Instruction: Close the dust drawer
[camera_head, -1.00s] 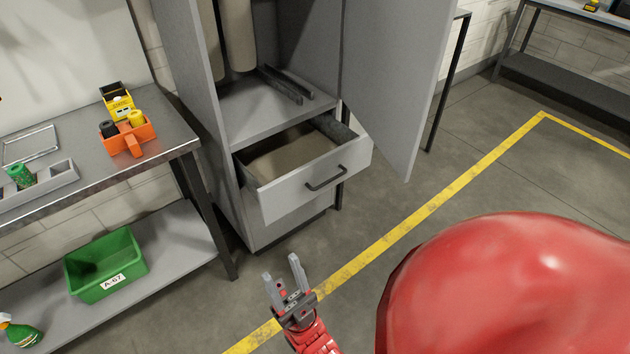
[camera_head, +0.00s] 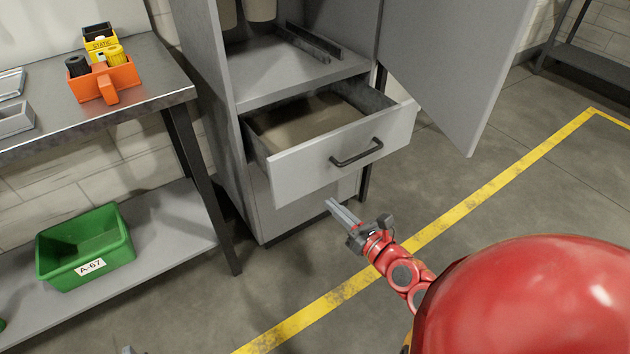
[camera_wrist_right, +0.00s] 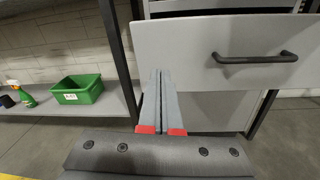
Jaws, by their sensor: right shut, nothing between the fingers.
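The dust drawer (camera_head: 305,168) is pulled out of the grey cabinet, below its open compartment. It has a black bar handle (camera_head: 357,152) and holds greyish-brown dust. In the right wrist view the drawer front (camera_wrist_right: 195,55) and its handle (camera_wrist_right: 255,58) fill the upper right. My right gripper (camera_head: 336,206) is shut and empty, in front of and below the drawer front in the head view. In the right wrist view its fingers (camera_wrist_right: 162,75) overlap the lower left of the drawer front; contact cannot be told. A small gripper tip, likely my left, (camera_head: 127,349) barely shows at the bottom edge.
The cabinet door (camera_head: 440,70) hangs open to the right of the drawer. A metal workbench (camera_head: 150,85) with an orange holder (camera_head: 105,82) stands left. A green bin (camera_head: 85,245) sits on its lower shelf. Floor in front is clear, with a yellow line (camera_head: 330,300).

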